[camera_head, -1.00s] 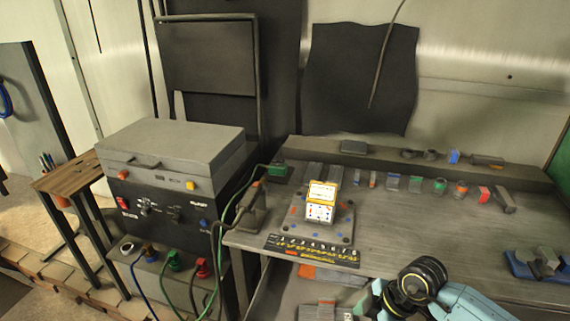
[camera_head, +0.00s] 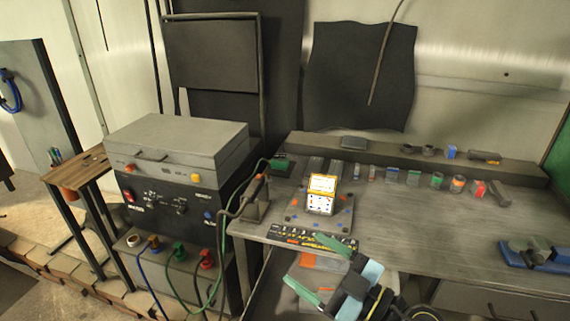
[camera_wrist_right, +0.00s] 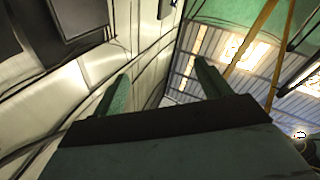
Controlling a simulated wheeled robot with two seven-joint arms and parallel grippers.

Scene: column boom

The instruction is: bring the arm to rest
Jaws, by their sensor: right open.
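My right gripper (camera_head: 318,265) shows at the bottom of the head view, in front of the workbench's near edge. Its two green fingers are spread apart with nothing between them. In the right wrist view the same gripper (camera_wrist_right: 160,88) has its fingers wide apart, with wall and ceiling beyond them. My right arm comes in from the bottom right of the head view. My left gripper is in neither view.
The workbench (camera_head: 420,225) carries a yellow-and-white device (camera_head: 321,194), a dark labelled strip (camera_head: 300,238), a row of small parts and a blue-based fixture (camera_head: 530,254). A grey machine with cables (camera_head: 175,145) stands left. The bench's middle is clear.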

